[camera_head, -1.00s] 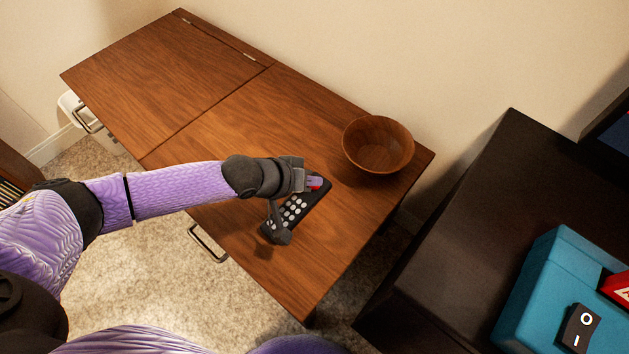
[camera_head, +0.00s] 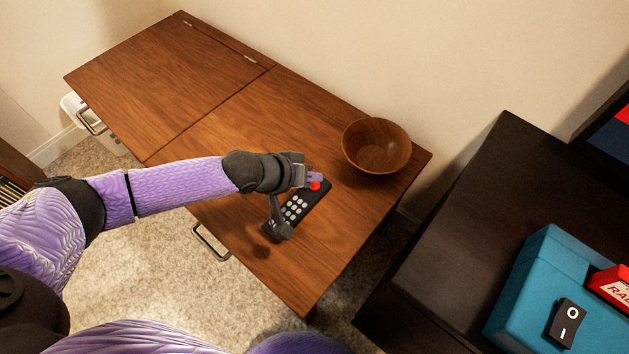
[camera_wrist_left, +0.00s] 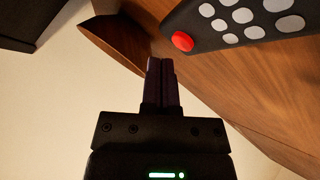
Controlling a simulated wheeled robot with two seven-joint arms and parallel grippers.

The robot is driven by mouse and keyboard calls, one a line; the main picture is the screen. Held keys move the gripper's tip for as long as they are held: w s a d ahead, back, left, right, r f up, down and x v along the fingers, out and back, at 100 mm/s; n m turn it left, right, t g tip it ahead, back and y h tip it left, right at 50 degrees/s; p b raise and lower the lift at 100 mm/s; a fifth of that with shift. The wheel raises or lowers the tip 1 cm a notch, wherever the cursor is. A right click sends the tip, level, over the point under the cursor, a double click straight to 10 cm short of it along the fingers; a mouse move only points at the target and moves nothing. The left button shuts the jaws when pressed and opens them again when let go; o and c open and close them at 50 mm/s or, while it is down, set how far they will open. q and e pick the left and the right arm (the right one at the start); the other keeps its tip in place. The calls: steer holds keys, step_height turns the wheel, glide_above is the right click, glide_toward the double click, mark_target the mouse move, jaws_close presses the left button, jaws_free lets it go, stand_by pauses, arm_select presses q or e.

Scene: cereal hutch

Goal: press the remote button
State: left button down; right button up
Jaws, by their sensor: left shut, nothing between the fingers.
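A black remote (camera_head: 311,197) with pale grey round buttons and one red button (camera_head: 315,187) at its far end lies on the wooden desk (camera_head: 240,130). In the left wrist view, the remote (camera_wrist_left: 215,38) is at the upper right, its red button (camera_wrist_left: 182,41) just right of the fingertips. My left gripper (camera_head: 316,177) is shut and empty, its purple fingertips beside the red button in the head view. I cannot tell whether they touch it. The wrist view also shows the left gripper (camera_wrist_left: 160,64) with fingers together. My right gripper is out of view.
A wooden bowl (camera_head: 376,146) stands on the desk just right of the fingertips. A dark cabinet (camera_head: 455,235) at the right bears a teal box (camera_head: 530,290) with a black switch (camera_head: 566,323). The desk's left half is clear.

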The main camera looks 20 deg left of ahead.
arm_select(q)
step_height(320, 180, up, 5)
steer(key=p, duration=0.3)
steer(key=shift+p, duration=0.4)
steer(key=shift+f, duration=0.15)
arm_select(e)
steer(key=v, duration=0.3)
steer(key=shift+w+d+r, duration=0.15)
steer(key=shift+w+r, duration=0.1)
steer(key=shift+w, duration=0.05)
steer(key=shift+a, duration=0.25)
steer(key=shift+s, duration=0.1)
